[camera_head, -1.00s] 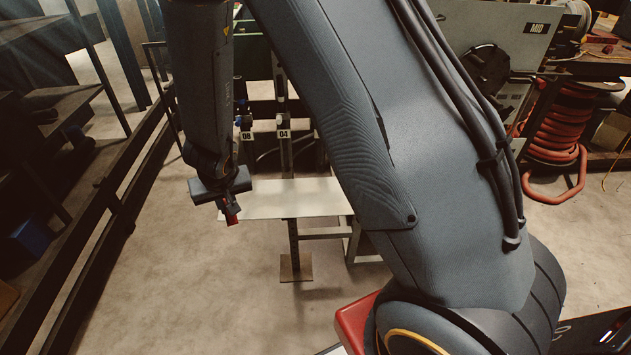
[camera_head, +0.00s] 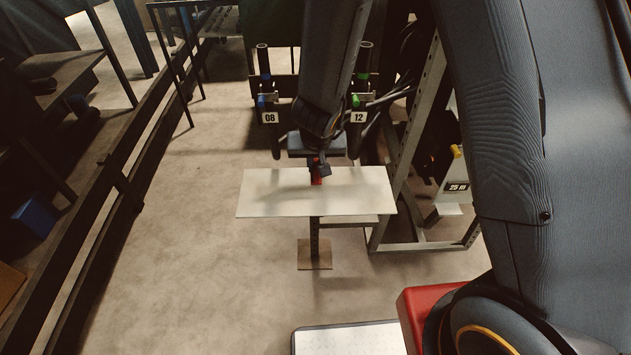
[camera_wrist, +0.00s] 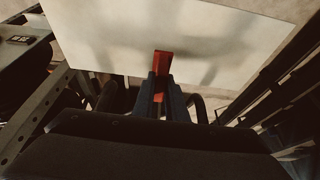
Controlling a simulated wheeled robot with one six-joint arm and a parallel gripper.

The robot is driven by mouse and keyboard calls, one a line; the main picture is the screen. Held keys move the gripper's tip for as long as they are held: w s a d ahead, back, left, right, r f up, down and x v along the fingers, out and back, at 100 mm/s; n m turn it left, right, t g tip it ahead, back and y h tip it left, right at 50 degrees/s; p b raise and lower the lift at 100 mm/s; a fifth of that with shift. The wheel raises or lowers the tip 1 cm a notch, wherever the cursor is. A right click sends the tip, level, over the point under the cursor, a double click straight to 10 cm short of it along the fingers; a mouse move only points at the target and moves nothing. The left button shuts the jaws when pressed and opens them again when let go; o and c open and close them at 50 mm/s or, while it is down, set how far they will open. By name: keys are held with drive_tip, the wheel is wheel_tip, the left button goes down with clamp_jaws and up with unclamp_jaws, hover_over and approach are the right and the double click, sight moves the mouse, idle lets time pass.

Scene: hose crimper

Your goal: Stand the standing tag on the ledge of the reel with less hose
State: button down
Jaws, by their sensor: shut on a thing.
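My gripper (camera_head: 318,168) is above the pale ledge (camera_head: 265,200), and its jaws are shut on a small red thing, likely the standing tag (camera_head: 316,178). In the wrist view the red tag (camera_wrist: 163,63) stands out between the dark fingers (camera_wrist: 161,90) against the ledge (camera_wrist: 215,30). I cannot tell whether the tag touches the ledge. The ledge is a flat, bare plate on a post. Behind it stand uprights with number plates 08 (camera_head: 269,118) and 12 (camera_head: 358,118). My arm hides the space between them. No reel shows clearly enough to compare hose.
A metal frame (camera_head: 405,150) stands right of the ledge, with a box marked 25 m (camera_head: 456,187) beyond it. The floor (camera_head: 190,260) between rack and ledge is clear.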

sight(316, 175)
drive_tip(key=shift+f+b, duration=1.2)
drive_tip(key=shift+f, duration=1.2)
drive_tip(key=shift+f, duration=0.2)
drive_tip(key=c, duration=1.8)
unclamp_jaws()
drive_tip(key=shift+o, duration=0.2)
drive_tip(key=shift+r, duration=0.15)
drive_tip(key=shift+s+r, duration=0.1)
drive_tip(key=shift+r, duration=0.3)
drive_tip(key=p+v, duration=0.5)
drive_tip(key=v, duration=0.6)
drive_tip(key=shift+s+r+p, duration=0.2)
drive_tip(key=shift+p, duration=0.2)
